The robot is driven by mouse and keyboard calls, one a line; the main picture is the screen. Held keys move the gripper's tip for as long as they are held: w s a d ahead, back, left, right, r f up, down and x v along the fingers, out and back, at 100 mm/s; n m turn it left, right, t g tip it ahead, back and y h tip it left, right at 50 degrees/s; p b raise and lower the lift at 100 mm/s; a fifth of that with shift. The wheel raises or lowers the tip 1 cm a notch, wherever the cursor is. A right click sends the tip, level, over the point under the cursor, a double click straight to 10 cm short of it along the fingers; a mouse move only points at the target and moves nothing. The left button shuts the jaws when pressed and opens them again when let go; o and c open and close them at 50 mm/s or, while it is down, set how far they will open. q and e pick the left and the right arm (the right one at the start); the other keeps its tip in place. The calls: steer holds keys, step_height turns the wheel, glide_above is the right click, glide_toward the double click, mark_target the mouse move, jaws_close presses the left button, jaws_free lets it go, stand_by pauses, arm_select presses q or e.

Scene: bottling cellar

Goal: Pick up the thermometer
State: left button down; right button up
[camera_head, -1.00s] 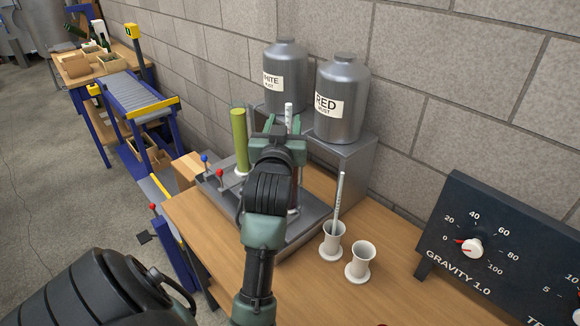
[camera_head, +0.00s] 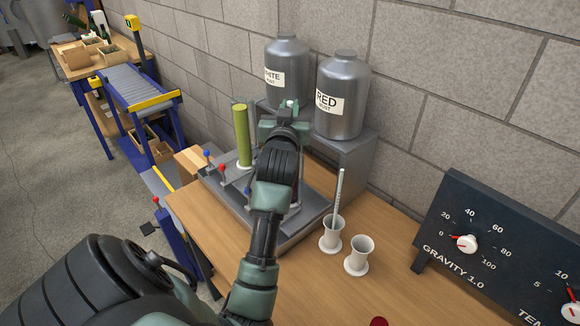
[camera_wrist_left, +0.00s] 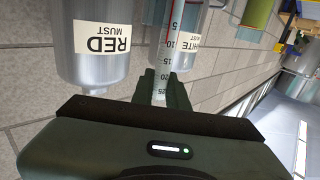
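The thermometer (camera_wrist_left: 162,72) is a clear tube with a red line and a printed scale. In the wrist view it runs between the fingers of my left gripper (camera_wrist_left: 164,88), which sit close on both sides of it. In the head view only the pale top of the thermometer (camera_head: 290,103) shows above my left gripper (camera_head: 284,122); the gripper and arm hide its lower part. The left gripper looks shut on it. My right gripper is not in view.
White-must tank (camera_head: 286,75) and red-must tank (camera_head: 342,95) stand close behind. A green cylinder (camera_head: 242,135) stands left of the gripper. Two white cups (camera_head: 358,256) stand to the right, one holding a thin rod (camera_head: 339,195). A gauge panel (camera_head: 490,245) is at far right.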

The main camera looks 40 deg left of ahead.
arm_select(q)
step_height(320, 180, up, 20)
steer(key=b, duration=0.1)
steer(key=shift+b, duration=0.35)
stand_by(0.4)
steer(key=shift+r, duration=0.1)
stand_by(0.4)
steer(key=shift+r+p, duration=1.25)
steer(key=shift+p, duration=0.05)
stand_by(1.1)
